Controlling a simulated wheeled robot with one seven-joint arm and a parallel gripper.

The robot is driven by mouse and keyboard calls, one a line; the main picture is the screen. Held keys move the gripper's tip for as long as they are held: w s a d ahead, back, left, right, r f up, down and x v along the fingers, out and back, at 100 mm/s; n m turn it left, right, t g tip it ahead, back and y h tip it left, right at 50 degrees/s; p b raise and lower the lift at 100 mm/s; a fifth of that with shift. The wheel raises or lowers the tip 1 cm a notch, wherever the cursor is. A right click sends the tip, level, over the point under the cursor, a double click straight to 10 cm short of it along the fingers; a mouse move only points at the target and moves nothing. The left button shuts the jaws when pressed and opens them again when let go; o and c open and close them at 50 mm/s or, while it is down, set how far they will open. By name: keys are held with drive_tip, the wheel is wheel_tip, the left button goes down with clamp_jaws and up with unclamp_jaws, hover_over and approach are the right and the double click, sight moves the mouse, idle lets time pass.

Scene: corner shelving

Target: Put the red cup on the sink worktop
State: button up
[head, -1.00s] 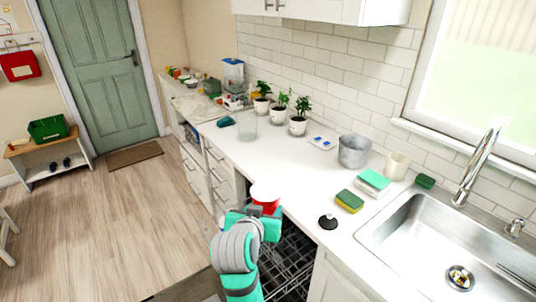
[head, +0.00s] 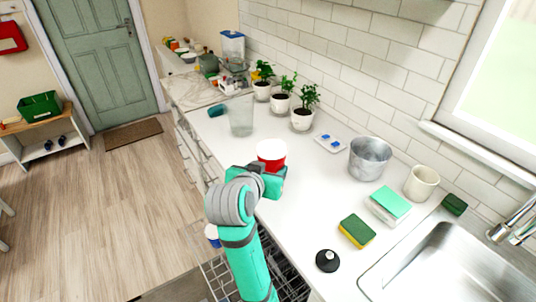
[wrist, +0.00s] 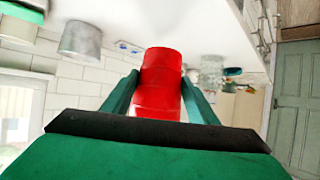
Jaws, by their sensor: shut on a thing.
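The red cup (head: 272,150) has a white top in the head view. It also fills the middle of the wrist view (wrist: 160,82), between the two green fingers. My gripper (head: 270,172) is shut on the cup and holds it over the near edge of the white sink worktop (head: 300,190). Whether the cup's base touches the worktop is hidden by my gripper. The steel sink (head: 440,265) is at the lower right of the head view.
A clear glass container (head: 241,115) and potted plants (head: 302,108) stand beyond the cup. A metal bucket (head: 369,158), cream mug (head: 421,182), sponge (head: 357,231) and black stopper (head: 327,261) stand to the right. An open dishwasher rack (head: 215,275) lies below. Worktop around the cup is clear.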

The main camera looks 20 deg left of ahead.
drive_tip(key=x, duration=0.5)
drive_tip(key=f+x, duration=0.1)
drive_tip(key=x, duration=0.5)
drive_tip(key=s+a+f+x, duration=0.1)
drive_tip(key=x, duration=0.4)
drive_tip(key=shift+w+f, duration=0.1)
drive_tip(key=shift+w, duration=0.05)
wheel_tip(320, 180, down, 3)
drive_tip(key=shift+w+a, duration=0.15)
drive_tip(key=shift+w, duration=0.05)
drive_tip(key=shift+f, duration=0.15)
drive_tip(key=shift+d, duration=0.3)
drive_tip(key=shift+s+a, duration=0.1)
drive_tip(key=shift+a, duration=0.15)
drive_tip(key=o, duration=1.1)
drive_tip(key=shift+s+a, duration=0.1)
drive_tip(key=shift+a, duration=0.15)
drive_tip(key=shift+d, duration=0.1)
